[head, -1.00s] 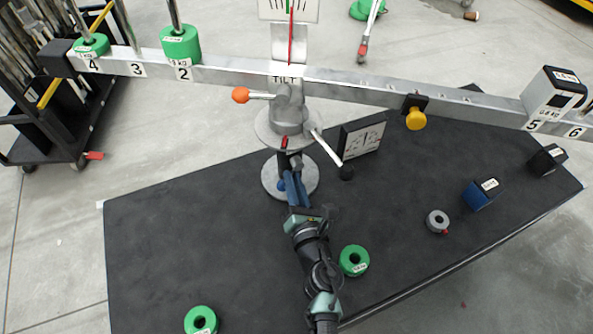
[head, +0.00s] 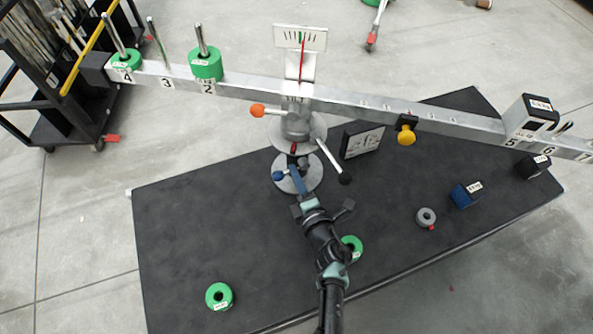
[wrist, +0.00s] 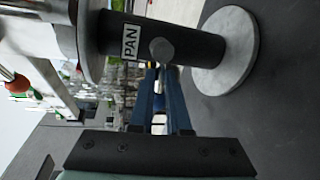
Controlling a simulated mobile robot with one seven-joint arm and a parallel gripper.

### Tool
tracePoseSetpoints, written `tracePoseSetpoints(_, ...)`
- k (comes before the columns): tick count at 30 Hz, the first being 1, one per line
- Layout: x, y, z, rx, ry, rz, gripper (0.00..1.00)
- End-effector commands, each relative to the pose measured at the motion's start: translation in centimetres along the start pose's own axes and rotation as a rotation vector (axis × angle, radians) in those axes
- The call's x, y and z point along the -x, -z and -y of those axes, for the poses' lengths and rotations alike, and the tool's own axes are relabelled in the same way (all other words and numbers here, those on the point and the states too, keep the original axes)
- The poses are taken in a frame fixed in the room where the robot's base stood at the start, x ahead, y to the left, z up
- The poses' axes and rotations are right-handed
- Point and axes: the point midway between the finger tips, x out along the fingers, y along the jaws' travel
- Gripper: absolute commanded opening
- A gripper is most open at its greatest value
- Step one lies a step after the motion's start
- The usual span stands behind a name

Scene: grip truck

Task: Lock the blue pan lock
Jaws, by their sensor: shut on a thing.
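The blue pan lock (head: 278,176) shows in the head view as a blue ball at the left of the stand's column, low above the round base (head: 312,183). In the wrist view the dark column carries a white PAN label (wrist: 131,42) with a round grey boss (wrist: 161,50) beside it. My gripper (head: 296,172) reaches in from the front, its blue fingers at the column close to the ball. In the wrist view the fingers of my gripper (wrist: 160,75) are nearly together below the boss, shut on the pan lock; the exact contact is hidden.
The long balance beam (head: 350,103) spans above the column. An orange-knobbed lever (head: 258,111) and a black-knobbed lever (head: 345,178) stick out nearby. Green weights (head: 219,296), a grey ring (head: 426,217) and a blue block (head: 466,195) lie on the black table (head: 180,230). The table's left part is mostly clear.

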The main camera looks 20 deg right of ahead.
Motion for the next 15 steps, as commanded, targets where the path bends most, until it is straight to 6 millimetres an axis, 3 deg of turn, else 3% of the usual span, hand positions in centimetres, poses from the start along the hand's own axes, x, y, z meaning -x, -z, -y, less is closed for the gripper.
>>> tracePoseSetpoints(15, 0.11, -0.11, -0.37, -0.139, 0.0, -0.027, 0.0)
